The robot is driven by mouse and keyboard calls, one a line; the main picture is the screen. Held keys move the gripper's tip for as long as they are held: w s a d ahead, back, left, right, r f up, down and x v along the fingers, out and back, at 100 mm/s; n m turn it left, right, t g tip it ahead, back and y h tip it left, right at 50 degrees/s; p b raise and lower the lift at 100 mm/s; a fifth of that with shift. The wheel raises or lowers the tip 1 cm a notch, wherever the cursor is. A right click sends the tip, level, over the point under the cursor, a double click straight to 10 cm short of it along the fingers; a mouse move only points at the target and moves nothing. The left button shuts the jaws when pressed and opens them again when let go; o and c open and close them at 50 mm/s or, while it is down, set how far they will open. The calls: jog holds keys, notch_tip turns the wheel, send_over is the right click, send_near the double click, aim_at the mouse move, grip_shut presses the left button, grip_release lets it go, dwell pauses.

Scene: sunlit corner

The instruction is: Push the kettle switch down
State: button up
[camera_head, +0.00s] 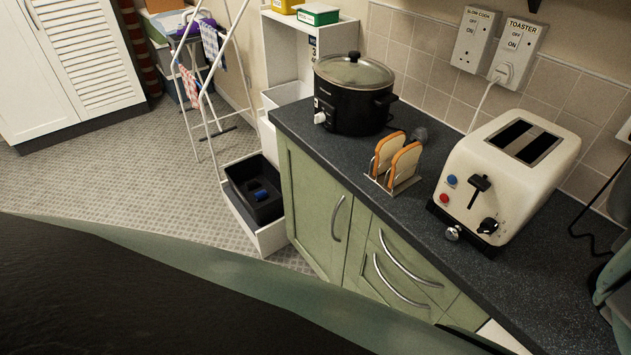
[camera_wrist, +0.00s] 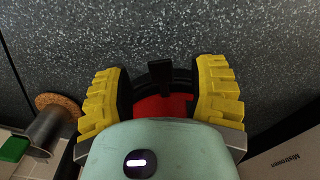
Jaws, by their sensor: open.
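In the wrist view, my gripper (camera_wrist: 162,78) is open, with its two yellow ribbed fingers spread apart. Between the fingers is a red and black object (camera_wrist: 166,107), which looks like the kettle; the body of my gripper hides much of it. A small black tab (camera_wrist: 159,74) stands out from it between the fingers and may be the kettle switch. I cannot tell whether a finger touches it. The kettle and my fingertips cannot be made out in the head view.
In the head view, a white toaster (camera_head: 510,165), a toast rack with bread (camera_head: 396,163) and a black slow cooker (camera_head: 354,95) stand on the dark worktop (camera_head: 440,235).

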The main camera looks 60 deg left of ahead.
jog(key=shift+s+f, duration=0.1)
jog(key=shift+f, duration=0.55)
jog(key=shift+o, duration=0.3)
grip_shut()
dwell(0.3)
jog(key=shift+c, duration=0.3)
grip_release()
jog(key=shift+r, duration=1)
notch_tip(320, 180, up, 10)
